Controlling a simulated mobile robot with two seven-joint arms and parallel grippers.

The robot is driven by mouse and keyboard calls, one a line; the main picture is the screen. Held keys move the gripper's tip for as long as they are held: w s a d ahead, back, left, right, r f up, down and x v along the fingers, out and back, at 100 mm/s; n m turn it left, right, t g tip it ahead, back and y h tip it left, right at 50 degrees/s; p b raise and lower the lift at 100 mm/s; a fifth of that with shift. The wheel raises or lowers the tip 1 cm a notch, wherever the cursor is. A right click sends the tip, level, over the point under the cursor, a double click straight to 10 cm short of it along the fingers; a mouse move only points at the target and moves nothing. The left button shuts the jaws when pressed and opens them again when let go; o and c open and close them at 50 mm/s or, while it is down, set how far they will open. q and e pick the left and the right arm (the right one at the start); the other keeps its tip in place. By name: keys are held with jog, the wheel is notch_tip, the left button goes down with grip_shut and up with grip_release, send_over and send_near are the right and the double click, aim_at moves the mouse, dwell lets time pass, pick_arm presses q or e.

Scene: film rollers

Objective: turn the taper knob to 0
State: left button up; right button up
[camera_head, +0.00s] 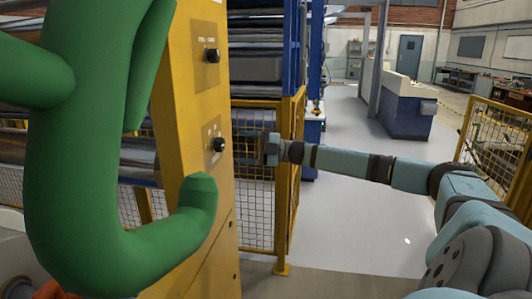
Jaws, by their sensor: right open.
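Two black round knobs sit on small plates on the yellow machine post. One is the upper knob (211,56), the other the lower knob (218,145). The print on their plates is too small to read surely, so I cannot tell which is the taper knob or where either one points. My right gripper (264,149) comes in from the right at about the height of the lower knob. It is open and empty, with a visible gap between it and the knob. My left gripper is not in view.
Large green pipes (75,150) fill the left side and stand close in front of the post (190,110). A yellow mesh fence (255,205) stands behind my right gripper. The grey floor (345,220) to the right is open. A blue-and-white cabinet (405,105) stands farther back.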

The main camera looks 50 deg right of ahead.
jog(key=v, duration=0.8)
jog(key=shift+s, duration=0.2)
